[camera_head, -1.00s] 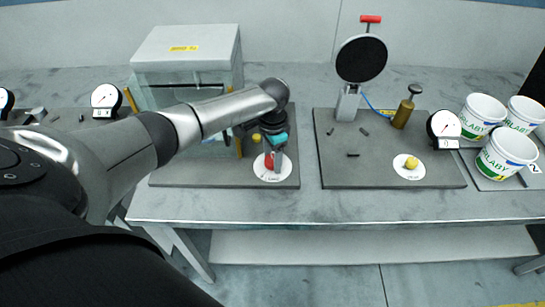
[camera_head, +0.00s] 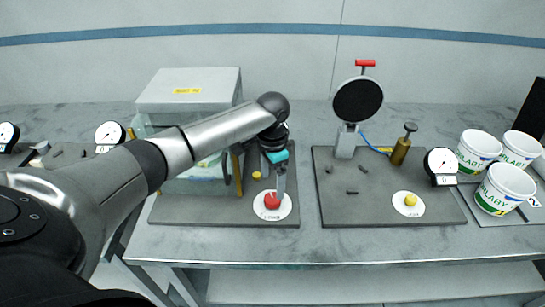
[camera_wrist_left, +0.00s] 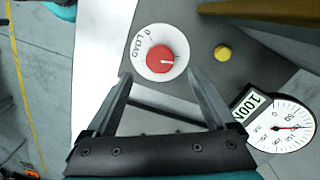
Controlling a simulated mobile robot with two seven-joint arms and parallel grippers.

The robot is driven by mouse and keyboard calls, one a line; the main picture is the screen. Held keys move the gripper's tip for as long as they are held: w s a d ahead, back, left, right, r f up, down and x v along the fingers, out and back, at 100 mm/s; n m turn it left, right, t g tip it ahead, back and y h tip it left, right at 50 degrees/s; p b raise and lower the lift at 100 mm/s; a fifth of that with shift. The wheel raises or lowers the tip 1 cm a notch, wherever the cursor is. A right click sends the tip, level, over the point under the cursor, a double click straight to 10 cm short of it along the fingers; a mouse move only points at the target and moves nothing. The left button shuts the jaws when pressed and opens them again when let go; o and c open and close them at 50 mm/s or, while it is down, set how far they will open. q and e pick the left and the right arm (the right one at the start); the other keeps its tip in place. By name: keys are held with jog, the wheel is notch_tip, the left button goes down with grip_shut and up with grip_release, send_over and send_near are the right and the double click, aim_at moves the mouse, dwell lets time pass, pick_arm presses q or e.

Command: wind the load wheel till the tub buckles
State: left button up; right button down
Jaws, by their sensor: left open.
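The load wheel is a red knob (camera_head: 272,201) on a white disc marked LOAD, at the front of the grey base plate (camera_head: 225,213). In the wrist view the red knob (camera_wrist_left: 163,60) lies just beyond and between the fingertips. My left gripper (camera_wrist_left: 160,80) is open and empty, pointing down above the wheel; no finger visibly grips it. In the head view my left gripper (camera_head: 280,192) shows finger tips close to the knob.
A yellow button (camera_wrist_left: 222,53) and a dial gauge (camera_wrist_left: 280,125) with a 100N display lie near the wheel. To the right stand a second station with a black round plate (camera_head: 358,99), a brass plunger (camera_head: 402,150) and several white tubs (camera_head: 505,188).

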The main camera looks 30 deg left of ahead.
aim_at(273, 198)
pick_arm(q)
notch_tip(273, 198, up, 8)
jog(key=shift+r, duration=0.15)
dwell(0.6)
